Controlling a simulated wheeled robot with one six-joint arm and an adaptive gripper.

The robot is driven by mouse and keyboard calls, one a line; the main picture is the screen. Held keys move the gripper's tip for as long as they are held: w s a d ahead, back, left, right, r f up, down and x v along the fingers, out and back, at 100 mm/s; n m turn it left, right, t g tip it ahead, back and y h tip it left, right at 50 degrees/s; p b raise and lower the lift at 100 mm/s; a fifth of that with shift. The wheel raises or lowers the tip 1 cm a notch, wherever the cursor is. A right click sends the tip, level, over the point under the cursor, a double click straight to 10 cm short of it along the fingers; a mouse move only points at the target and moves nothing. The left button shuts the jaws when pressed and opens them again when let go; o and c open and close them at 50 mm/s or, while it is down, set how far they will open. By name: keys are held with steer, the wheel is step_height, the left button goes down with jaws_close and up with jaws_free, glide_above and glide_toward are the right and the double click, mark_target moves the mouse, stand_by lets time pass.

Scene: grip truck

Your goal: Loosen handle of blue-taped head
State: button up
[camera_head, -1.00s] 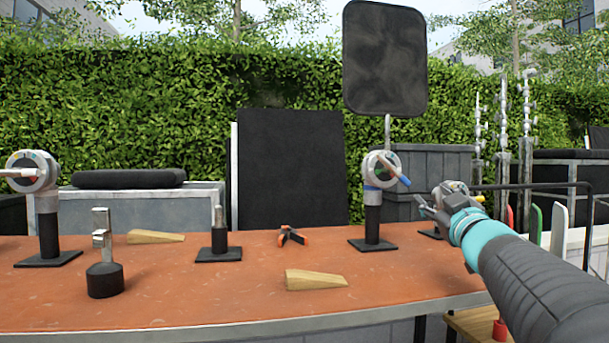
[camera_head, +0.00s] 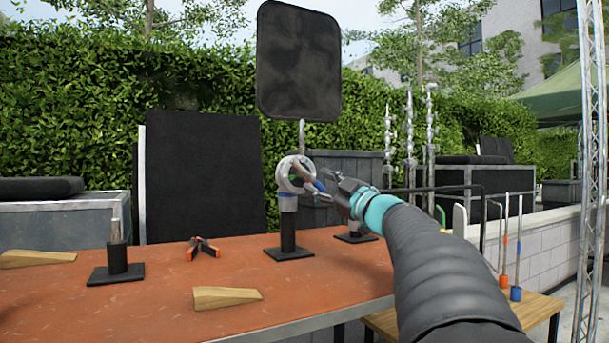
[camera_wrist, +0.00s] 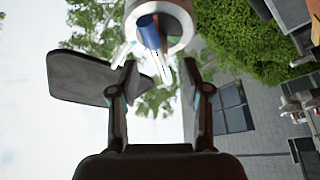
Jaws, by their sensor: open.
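The blue-taped head (camera_head: 291,173) is a round grey grip head on a black post with a square base, standing on the orange-brown table. A blue band (camera_head: 288,195) circles its neck. Its handle, with a blue end (camera_head: 318,186), points toward my gripper (camera_head: 325,190). In the wrist view the head (camera_wrist: 165,20) is at the top, and the blue handle end (camera_wrist: 149,31) points down toward the space between my fingers (camera_wrist: 157,75). My gripper is open, and the handle end appears just beyond the fingertips. The head view partly hides the contact area.
A second black base (camera_head: 355,237) stands behind my gripper. An orange-handled clamp (camera_head: 203,248), a wooden wedge (camera_head: 227,297) and a short post on a base (camera_head: 117,260) are on the table (camera_head: 160,305). A black flag panel (camera_head: 299,62) rises behind the head.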

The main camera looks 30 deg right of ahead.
mark_target(311, 177)
steer(key=x, duration=0.5)
steer(key=shift+w+a, duration=0.15)
steer(key=shift+w, duration=0.2)
jaws_close()
steer(key=shift+r+p, duration=0.15)
steer(key=shift+p, duration=0.25)
